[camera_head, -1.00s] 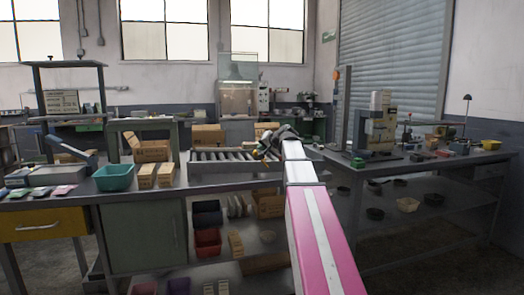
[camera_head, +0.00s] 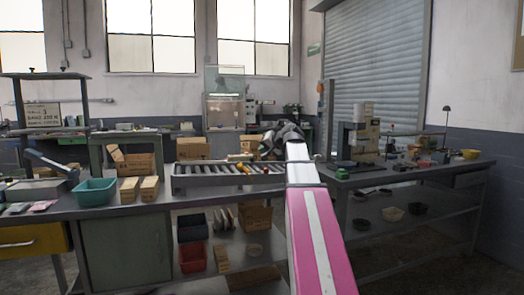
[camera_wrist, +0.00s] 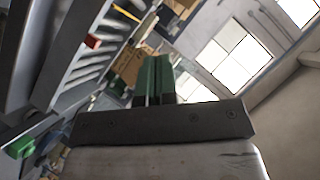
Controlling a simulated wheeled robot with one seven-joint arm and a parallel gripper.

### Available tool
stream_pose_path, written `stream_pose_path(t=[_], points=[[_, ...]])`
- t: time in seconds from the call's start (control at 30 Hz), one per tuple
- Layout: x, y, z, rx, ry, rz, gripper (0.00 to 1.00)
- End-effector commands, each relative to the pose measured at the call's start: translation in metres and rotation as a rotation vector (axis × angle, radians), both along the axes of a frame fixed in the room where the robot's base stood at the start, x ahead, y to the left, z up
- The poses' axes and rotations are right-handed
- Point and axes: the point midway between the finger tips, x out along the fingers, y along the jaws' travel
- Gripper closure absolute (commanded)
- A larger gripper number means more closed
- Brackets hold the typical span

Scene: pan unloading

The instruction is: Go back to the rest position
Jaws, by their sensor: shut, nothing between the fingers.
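My arm reaches forward over the workbench in the head view. Its dark wrist end hangs above the right end of the roller conveyor (camera_head: 186,182), and the fingertips cannot be made out there. In the wrist view my gripper (camera_wrist: 154,62) shows two green fingers close together, shut with nothing between them. The fingers point toward the back wall and windows, in a tilted picture. A yellow item (camera_head: 245,168) and a small red item (camera_head: 265,170) lie on the conveyor. The red item also shows in the wrist view (camera_wrist: 92,41).
A teal bin (camera_head: 95,191) and cardboard boxes (camera_head: 139,189) stand on the bench to the left. Below is a shelf with a red bin (camera_head: 193,257). At right is a second bench (camera_head: 440,174) with a machine (camera_head: 358,135). Floor shows at far right.

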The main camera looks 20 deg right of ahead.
Motion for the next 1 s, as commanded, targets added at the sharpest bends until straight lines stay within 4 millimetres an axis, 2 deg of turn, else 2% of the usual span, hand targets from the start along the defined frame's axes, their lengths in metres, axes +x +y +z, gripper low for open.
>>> stream_pose_path(t=[0.17, 0.27, 0.37, 0.67, 0.8, 1.0], points=[[0.000, 0.001, -0.003, -0.002, 0.003, 0.000, 1.00], [0.000, 0.004, -0.018, -0.012, 0.025, 0.003, 1.00], [-0.002, 0.013, -0.053, -0.037, 0.071, 0.010, 1.00], [-0.021, 0.048, -0.193, -0.159, 0.270, 0.052, 1.00], [-0.038, 0.063, -0.254, -0.222, 0.361, 0.077, 1.00], [-0.072, 0.084, -0.336, -0.319, 0.490, 0.122, 1.00]])
